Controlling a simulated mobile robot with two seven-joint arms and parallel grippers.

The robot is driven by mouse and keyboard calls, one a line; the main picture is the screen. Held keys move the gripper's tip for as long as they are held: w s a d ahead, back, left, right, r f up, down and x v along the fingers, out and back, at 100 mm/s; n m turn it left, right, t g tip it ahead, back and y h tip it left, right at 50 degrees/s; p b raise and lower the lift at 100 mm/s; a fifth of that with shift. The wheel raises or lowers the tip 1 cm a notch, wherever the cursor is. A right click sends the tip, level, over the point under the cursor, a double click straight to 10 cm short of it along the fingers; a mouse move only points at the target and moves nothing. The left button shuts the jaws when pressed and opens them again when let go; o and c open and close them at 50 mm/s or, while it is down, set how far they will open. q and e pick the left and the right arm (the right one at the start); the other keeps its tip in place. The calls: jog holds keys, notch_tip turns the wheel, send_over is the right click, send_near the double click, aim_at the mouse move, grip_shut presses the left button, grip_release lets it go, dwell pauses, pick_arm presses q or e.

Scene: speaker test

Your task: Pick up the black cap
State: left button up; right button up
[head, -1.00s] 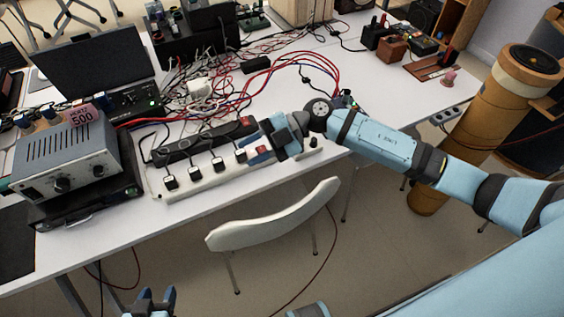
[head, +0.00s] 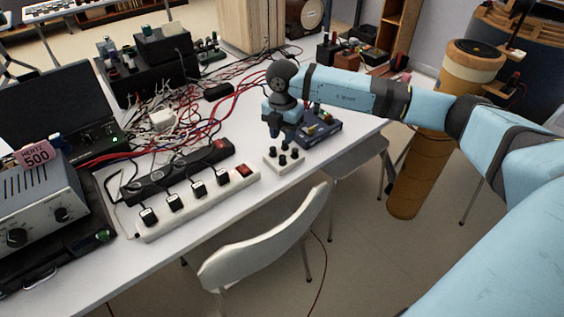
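A small white block with several black round cap-like pieces (head: 284,157) stands near the front edge of the white table. I cannot tell which of these pieces is the black cap. My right gripper (head: 282,132) points down just above and behind this block. Its two dark fingertips look apart, with nothing visible between them. Its tips seem close to the black pieces, but I cannot tell whether they touch. My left gripper is out of view.
A white power strip (head: 200,203) with black plugs and a black strip (head: 178,172) lie left of the block. A blue device (head: 318,131) sits right behind it. Tangled cables cover the table's middle. A white chair (head: 265,250) stands in front.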

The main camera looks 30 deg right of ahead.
aim_at(283, 156)
notch_tip(283, 156, down, 8)
jog(key=shift+s+a+r+b, duration=0.1)
jog(key=shift+s+r+b, duration=0.05)
jog(key=shift+b, duration=0.35)
grip_shut()
